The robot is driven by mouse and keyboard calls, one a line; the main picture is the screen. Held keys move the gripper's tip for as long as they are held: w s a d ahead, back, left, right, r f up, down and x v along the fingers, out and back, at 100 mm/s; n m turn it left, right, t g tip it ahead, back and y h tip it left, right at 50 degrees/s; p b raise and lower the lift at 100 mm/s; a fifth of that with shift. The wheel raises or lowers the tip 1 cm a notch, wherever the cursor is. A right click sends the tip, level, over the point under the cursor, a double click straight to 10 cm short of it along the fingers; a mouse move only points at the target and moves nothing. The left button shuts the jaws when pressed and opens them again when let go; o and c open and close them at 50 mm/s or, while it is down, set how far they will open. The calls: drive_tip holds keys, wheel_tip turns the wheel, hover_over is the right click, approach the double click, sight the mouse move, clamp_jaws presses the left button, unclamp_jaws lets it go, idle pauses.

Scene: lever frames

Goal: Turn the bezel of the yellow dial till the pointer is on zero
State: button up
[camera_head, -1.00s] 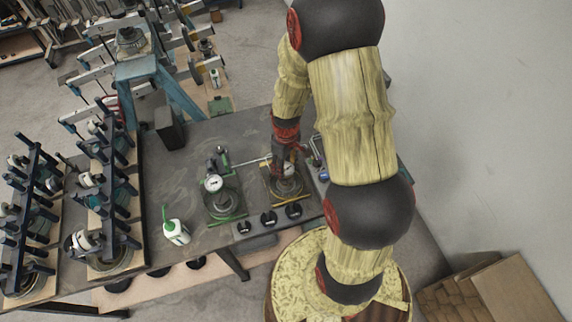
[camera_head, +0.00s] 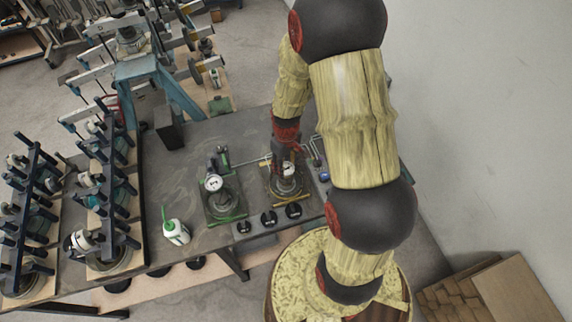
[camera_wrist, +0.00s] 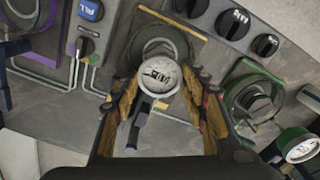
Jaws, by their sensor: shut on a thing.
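The pointer's place against zero is too small to read. In the head view the dial (camera_head: 288,170) shows just below my gripper (camera_head: 284,158), partly covered by it.
The green dial (camera_head: 214,183) stands to the left on a green-edged plate. Black knobs (camera_head: 269,218) line the table's front edge. A white bottle with a green spout (camera_head: 175,232) stands further left. A blue button (camera_wrist: 90,10) and thin pipes are close to the yellow dial.

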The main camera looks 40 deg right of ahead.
sight(286, 168)
drive_tip(key=o, duration=1.2)
drive_tip(key=shift+c, duration=0.2)
wheel_tip(286, 168, up, 12)
